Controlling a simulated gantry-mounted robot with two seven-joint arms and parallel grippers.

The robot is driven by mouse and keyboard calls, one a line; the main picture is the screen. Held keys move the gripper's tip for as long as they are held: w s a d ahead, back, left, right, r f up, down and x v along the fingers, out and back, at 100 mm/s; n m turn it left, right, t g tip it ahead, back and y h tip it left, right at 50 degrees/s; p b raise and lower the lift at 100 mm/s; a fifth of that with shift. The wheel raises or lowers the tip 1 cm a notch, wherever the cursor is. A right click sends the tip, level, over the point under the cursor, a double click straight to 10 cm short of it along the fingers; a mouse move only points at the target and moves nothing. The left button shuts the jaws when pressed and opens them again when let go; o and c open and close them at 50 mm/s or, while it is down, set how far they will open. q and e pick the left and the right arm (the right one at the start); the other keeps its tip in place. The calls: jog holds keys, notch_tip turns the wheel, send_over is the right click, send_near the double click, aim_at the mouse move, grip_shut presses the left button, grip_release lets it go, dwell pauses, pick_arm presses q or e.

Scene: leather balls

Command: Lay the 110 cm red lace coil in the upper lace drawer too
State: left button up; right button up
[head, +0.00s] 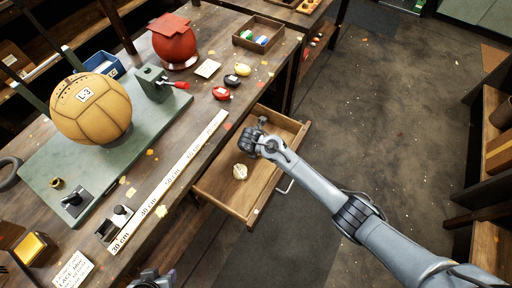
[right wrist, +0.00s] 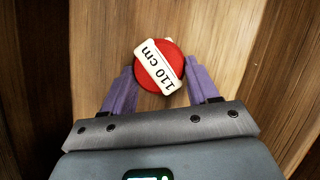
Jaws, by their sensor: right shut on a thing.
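The red lace coil (right wrist: 160,66), a small round disc with a white "110 cm" label, is between the purple fingertips of my right gripper (right wrist: 158,88) in the right wrist view. That gripper is shut on it. In the head view my right gripper (head: 252,140) is over the far part of the open wooden drawer (head: 215,183), and the coil is hidden there. A cream coil (head: 240,172) lies in the drawer, nearer than the gripper. My left gripper (head: 152,280) shows only partly at the bottom edge; its jaws are unclear.
On the bench, a measuring strip (head: 170,180) runs beside the drawer. A tan ball (head: 90,110) sits on the green board (head: 150,125). The drawer's near part has bare floor.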

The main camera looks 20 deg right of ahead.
jog(key=o, duration=1.1)
jog(key=p+v, duration=0.4)
jog(key=v, duration=0.8)
jog(key=shift+w+r, duration=0.1)
jog(key=shift+r, duration=0.05)
